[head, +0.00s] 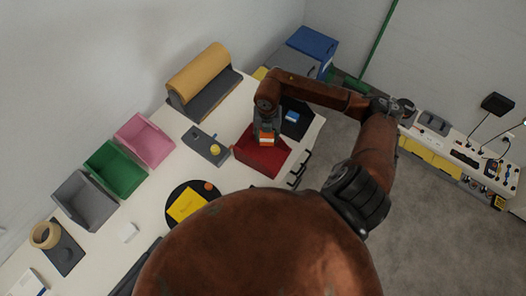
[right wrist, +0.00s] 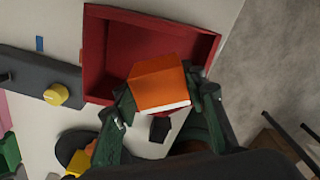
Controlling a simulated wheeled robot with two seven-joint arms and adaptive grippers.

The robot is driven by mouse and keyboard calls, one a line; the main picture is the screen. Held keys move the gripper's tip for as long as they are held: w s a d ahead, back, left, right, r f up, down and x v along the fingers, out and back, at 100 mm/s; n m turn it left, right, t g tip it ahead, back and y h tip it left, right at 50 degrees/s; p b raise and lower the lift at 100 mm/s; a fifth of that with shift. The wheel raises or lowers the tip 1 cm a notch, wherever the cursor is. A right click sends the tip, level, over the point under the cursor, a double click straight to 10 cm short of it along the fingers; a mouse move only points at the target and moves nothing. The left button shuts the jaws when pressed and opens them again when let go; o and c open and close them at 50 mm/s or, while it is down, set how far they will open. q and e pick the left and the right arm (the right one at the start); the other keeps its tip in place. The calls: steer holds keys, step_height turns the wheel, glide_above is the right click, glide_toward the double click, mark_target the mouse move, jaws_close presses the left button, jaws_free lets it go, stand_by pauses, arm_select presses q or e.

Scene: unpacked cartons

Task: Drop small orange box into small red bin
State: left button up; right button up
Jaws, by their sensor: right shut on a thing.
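The small orange box (head: 266,138) is held by my right gripper (head: 265,130) above the small red bin (head: 262,158). In the right wrist view the orange box (right wrist: 160,82) sits between the two dark fingers of the right gripper (right wrist: 160,105), which is shut on it. The red bin (right wrist: 97,60) opens behind the box in that view, and the box overlaps its opening and near wall. I cannot tell the exact height of the box over the bin. My left gripper is not in view.
Green (head: 116,166), pink (head: 145,139) and grey (head: 84,199) bins line the table's left side. A grey block with a yellow knob (head: 215,149) stands left of the red bin. A black round mat (head: 176,215) holds a yellow square (head: 187,205). A blue item (head: 292,117) lies behind right.

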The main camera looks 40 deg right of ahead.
steer(key=shift+f+b, duration=1.05)
steer(key=shift+f, duration=0.95)
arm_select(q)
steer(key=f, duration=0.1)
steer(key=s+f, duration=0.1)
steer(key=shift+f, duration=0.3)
arm_select(e)
steer(key=o, duration=1)
steer(key=shift+r, duration=0.15)
step_height(320, 180, up, 12)
steer(key=shift+f, duration=0.1)
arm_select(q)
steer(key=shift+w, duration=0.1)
